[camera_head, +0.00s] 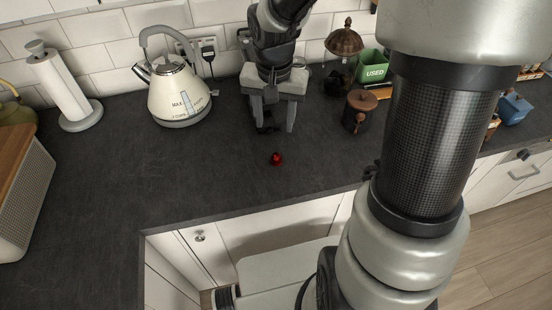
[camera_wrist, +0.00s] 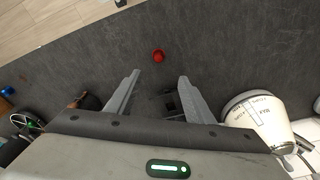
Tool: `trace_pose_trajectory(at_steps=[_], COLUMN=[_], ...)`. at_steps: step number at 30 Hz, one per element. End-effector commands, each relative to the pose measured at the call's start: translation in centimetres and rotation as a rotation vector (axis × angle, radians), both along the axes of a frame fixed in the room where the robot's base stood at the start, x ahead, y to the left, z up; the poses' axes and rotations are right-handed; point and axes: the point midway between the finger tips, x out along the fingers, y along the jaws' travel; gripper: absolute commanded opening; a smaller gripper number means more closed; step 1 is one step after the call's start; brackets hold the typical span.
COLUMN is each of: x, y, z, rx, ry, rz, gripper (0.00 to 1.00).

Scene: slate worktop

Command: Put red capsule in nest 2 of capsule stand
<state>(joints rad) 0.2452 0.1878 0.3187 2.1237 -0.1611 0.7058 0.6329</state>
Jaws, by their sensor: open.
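The red capsule (camera_head: 277,158) lies on the dark worktop, in front of my gripper (camera_head: 275,129). In the wrist view the red capsule (camera_wrist: 158,55) is beyond the fingertips, roughly centred between them and apart from both. My gripper (camera_wrist: 158,77) is open and empty, with its fingers pointing down over the worktop. A small dark object (camera_wrist: 172,103) shows between the fingers, near the right one in the wrist view. It also shows in the head view (camera_head: 266,124), partly hidden by my gripper. I cannot tell whether it is the capsule stand, and I see no clear nests.
A cream kettle (camera_head: 178,92) stands left of my gripper and a paper towel roll (camera_head: 62,88) farther left. A dark jar with a brown lid (camera_head: 358,113) and a green box marked USED (camera_head: 373,66) stand to the right. The worktop (camera_head: 190,170) around the capsule is clear.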

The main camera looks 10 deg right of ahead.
Motion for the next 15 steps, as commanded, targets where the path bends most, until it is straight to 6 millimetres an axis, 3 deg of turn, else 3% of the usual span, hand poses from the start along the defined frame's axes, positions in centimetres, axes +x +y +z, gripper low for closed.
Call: trace_pose_trajectory(at_steps=[3,8,15], x=[0.2,0.0,0.2], y=[0.7,0.8,0.4], z=[1.2,1.9,-2.4], rx=[-0.005,-0.011,-0.012], ry=[0.02,0.037,0.043], rz=[-0.198,-0.327,-0.337], gripper=[0.48,0.48,0.48])
